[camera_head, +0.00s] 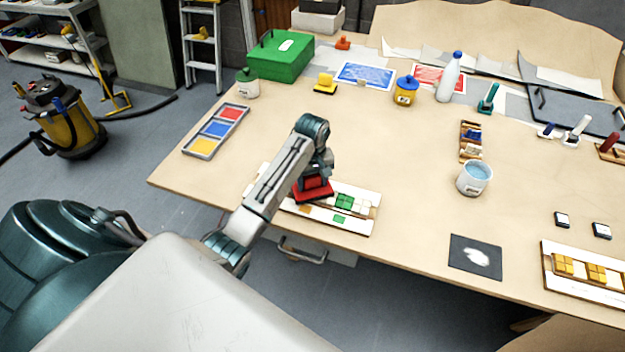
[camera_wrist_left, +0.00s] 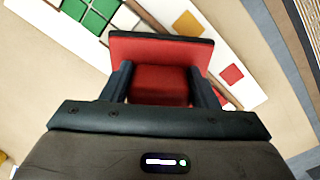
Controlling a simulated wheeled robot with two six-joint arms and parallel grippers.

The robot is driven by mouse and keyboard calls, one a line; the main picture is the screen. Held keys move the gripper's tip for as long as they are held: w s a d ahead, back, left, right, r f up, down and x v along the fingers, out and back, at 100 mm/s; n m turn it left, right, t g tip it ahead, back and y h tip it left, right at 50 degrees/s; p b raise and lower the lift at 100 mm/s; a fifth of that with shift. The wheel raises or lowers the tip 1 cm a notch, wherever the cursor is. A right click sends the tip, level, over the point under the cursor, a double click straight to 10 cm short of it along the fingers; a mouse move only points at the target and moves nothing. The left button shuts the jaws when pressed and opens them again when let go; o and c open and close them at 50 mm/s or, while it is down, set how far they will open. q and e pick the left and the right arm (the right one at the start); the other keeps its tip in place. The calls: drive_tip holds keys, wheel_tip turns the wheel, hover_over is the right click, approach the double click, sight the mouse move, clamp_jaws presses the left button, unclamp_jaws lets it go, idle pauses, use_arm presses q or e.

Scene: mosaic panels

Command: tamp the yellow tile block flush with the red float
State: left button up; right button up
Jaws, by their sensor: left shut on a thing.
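My left gripper (camera_wrist_left: 160,88) is shut on the red float (camera_wrist_left: 160,50), gripping it by its red handle block. In the head view the red float (camera_head: 313,190) is at or just above the left part of a white mosaic panel (camera_head: 362,219). I cannot tell whether the float touches the panel. In the left wrist view an orange-yellow tile (camera_wrist_left: 188,24) lies on the panel just beyond the float's edge. A yellow tile block under the float is hidden. Green tiles (camera_head: 345,202) and pale tiles sit in the panel right of the float. My right gripper is not in view.
A tray of yellow, blue and red sections (camera_head: 216,130) lies to the left. A white cup (camera_head: 474,178) and a dark card (camera_head: 475,257) are to the right. Another panel with yellow blocks (camera_head: 584,272) is at the far right. The table's front edge is close to the panel.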

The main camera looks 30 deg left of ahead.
use_arm(q)
drive_tip(key=shift+s+f, duration=0.2)
drive_tip(key=shift+f, duration=0.25)
idle(1.4)
drive_tip(key=shift+r, duration=0.1)
drive_tip(key=shift+w+r, duration=0.25)
drive_tip(key=shift+r, duration=3.3)
